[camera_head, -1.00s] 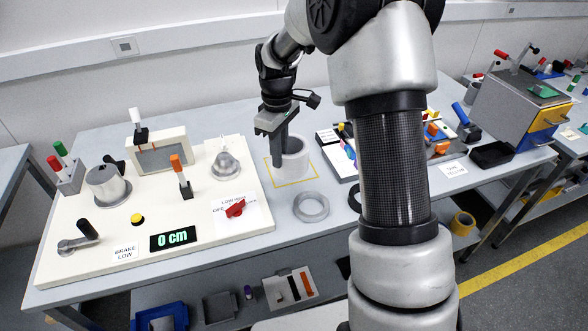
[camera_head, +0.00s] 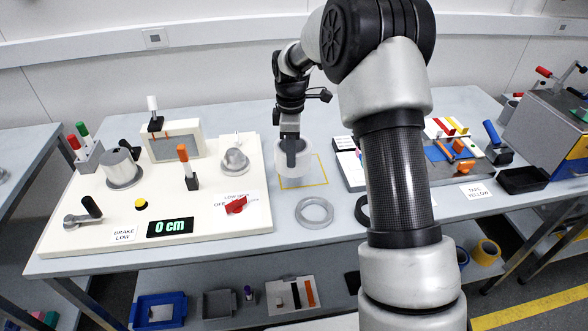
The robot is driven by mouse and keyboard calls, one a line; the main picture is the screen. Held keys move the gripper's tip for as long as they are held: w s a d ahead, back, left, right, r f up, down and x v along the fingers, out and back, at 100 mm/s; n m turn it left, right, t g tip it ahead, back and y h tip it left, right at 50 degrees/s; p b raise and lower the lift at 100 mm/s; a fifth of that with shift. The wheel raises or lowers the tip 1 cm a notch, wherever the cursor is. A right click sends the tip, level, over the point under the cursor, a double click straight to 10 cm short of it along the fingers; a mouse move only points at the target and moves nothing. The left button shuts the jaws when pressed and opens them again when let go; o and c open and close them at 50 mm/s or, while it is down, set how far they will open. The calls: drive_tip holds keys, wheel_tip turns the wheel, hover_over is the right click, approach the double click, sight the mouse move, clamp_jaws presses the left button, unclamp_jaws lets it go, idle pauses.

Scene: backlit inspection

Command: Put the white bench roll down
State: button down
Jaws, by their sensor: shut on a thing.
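The white bench roll (camera_head: 303,163) is a short, pale, hollow cylinder, upright, at the left part of a yellow outlined square (camera_head: 322,184) on the bench. My gripper (camera_head: 291,148) points down at it from above and is shut on its wall. One dark finger shows against the roll's near side; the other finger is hidden. I cannot tell whether the roll's base touches the bench.
A grey ring (camera_head: 315,222) lies just in front of the square. A cream control panel (camera_head: 120,244) with levers and a "0 cm" display stands to the left. Trays and parts lie right, partly behind my arm. Bare bench (camera_head: 225,115) lies behind.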

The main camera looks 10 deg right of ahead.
sight(292, 176)
drive_tip(key=shift+f, duration=2.5)
drive_tip(key=shift+f, duration=0.2)
drive_tip(key=c, duration=1.7)
unclamp_jaws()
